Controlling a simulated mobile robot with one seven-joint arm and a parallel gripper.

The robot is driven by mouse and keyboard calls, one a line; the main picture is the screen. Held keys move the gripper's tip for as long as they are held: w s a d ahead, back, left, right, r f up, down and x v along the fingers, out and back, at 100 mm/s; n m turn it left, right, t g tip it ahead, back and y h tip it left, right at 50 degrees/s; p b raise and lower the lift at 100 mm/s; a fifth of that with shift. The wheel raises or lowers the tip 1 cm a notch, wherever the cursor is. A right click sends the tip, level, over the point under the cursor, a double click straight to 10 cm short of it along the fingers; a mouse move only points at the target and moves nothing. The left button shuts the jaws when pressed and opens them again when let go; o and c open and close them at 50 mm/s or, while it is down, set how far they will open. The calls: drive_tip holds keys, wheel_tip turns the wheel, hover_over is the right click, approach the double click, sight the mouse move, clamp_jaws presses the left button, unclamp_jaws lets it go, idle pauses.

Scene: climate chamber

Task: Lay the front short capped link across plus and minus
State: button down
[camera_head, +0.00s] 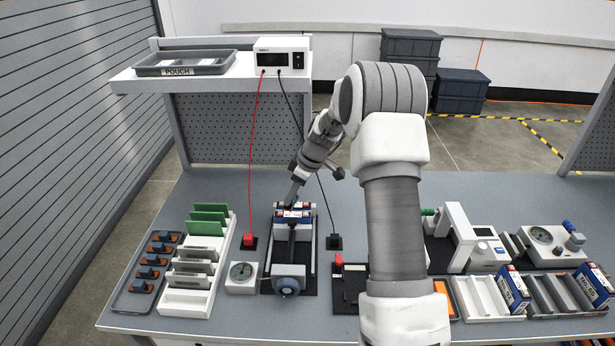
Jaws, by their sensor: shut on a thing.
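My gripper (292,205) is over the back of the clamp fixture (308,270) on the bench. It is shut on a small piece, which I take to be the short capped link; the fingers and the small size hide its details. Just under the fingertips is a blue and white cell (296,215) with reddish ends. I cannot tell whether the held piece touches it, and I cannot make out plus and minus marks. Several orange and dark links (153,260) lie in a row in the grey tray (126,303) at the left; the tray's front end looks bare.
A white rack (186,300) with green boards stands left of the fixture. A small gauge (242,274), a red plug (249,240) and a black plug (334,241) flank it. Red and black leads hang from the meter (282,54). My arm hides part of the bench to the right.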

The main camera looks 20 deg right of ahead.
drive_tip(key=w+d+n+g+p, duration=0.1)
drive_tip(key=w+d+n, duration=0.25)
drive_tip(key=d, duration=0.25)
drive_tip(key=shift+y, duration=0.4)
drive_tip(key=shift+s+a+f+b, duration=0.1)
drive_tip(key=shift+f+b, duration=0.25)
drive_tip(key=shift+f, duration=0.8)
drive_tip(key=shift+s+a+f+b, duration=0.1)
drive_tip(key=shift+f+b, duration=0.2)
drive_tip(key=shift+f, duration=0.8)
drive_tip(key=shift+f+b, duration=0.45)
drive_tip(key=shift+b, duration=0.15)
drive_tip(key=shift+b, duration=0.35)
drive_tip(key=shift+f+b, duration=0.5)
drive_tip(key=shift+b, duration=0.7)
